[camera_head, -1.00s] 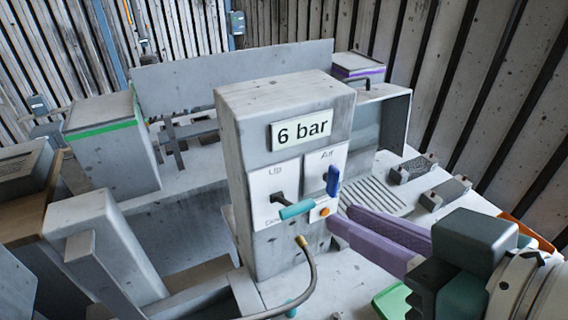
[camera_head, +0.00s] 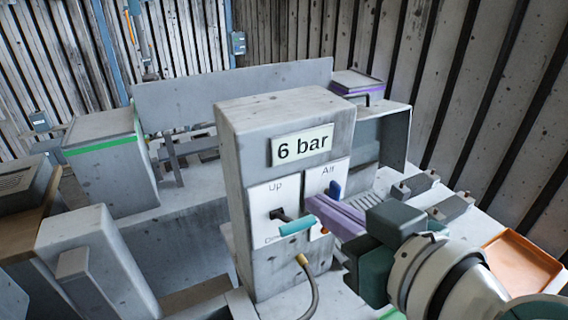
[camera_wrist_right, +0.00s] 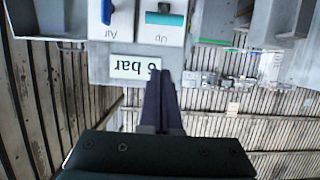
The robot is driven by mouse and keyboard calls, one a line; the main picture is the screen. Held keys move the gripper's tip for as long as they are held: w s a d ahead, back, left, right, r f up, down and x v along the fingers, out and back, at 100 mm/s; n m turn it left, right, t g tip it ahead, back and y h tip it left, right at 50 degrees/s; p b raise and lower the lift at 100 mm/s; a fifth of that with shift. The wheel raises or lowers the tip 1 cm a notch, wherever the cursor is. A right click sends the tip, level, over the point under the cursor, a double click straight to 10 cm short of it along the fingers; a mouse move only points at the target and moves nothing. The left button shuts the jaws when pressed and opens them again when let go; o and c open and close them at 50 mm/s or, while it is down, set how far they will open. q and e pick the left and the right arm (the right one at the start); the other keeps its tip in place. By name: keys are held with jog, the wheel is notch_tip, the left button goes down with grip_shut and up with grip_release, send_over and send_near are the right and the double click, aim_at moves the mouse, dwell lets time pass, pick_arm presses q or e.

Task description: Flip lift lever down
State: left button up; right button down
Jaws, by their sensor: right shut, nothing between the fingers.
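The lift lever, with a teal handle (camera_head: 297,225) on a dark stem, juts out from a white plate marked Up at the top and Down at the bottom, on the front of the grey control post (camera_head: 245,190). The teal handle also shows in the right wrist view (camera_wrist_right: 165,18). My right gripper (camera_head: 316,207) has purple fingers shut with nothing between them. Its fingertips are just right of and slightly above the handle in the head view; contact cannot be told. The fingers also show in the wrist view (camera_wrist_right: 161,74). My left gripper is out of view.
A blue lever (camera_head: 334,187) on the Air plate stands close behind my right fingers. A hose (camera_head: 307,270) hangs from the post below the lift lever. A "6 bar" sign (camera_head: 302,146) is above. An orange tray (camera_head: 520,262) lies at the right.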

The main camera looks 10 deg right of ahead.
aim_at(308, 222)
jog(key=w+f, duration=0.1)
jog(key=w+f+b, duration=0.1)
jog(key=f, duration=0.1)
jog(key=w+a+f, duration=0.1)
jog(key=f, duration=0.1)
jog(key=shift+w+a+f, duration=0.1)
jog(key=shift+w+f, duration=0.1)
jog(key=shift+w, duration=0.05)
jog(key=shift+b, duration=0.35)
